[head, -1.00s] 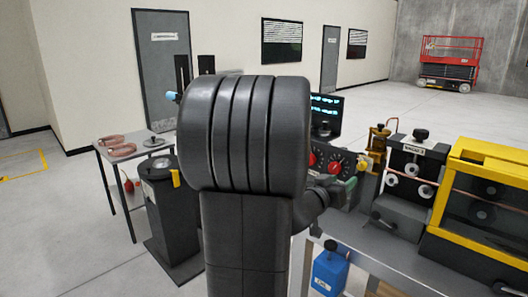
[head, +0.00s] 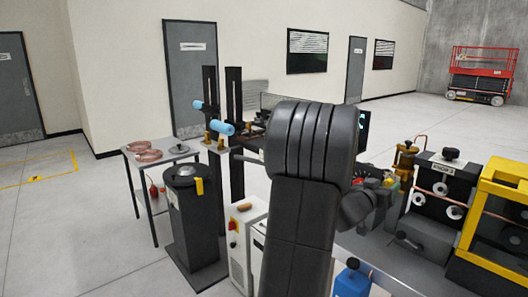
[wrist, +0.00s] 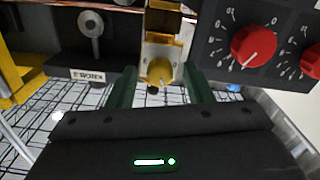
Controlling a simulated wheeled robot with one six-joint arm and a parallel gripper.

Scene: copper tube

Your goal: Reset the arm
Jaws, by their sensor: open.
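My arm (head: 304,200) stands large in the middle of the head view, bent over at its rounded top joint, and hides part of the workbench. In the wrist view my gripper (wrist: 161,74) is open, with its two green fingers apart. Nothing is held between them. A brass-yellow fitting (wrist: 159,50) shows beyond the gap between the fingertips. A dark control panel with red knobs (wrist: 252,46) is to the right of the fingers. My gripper cannot be made out clearly in the head view.
A black roller unit (head: 444,186) and a yellow-framed guard (head: 487,205) stand on the bench at right. Left are a dark pedestal (head: 190,220), a side table with copper coils (head: 147,156) and posts with a blue cylinder (head: 222,127). Floor at far left is open.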

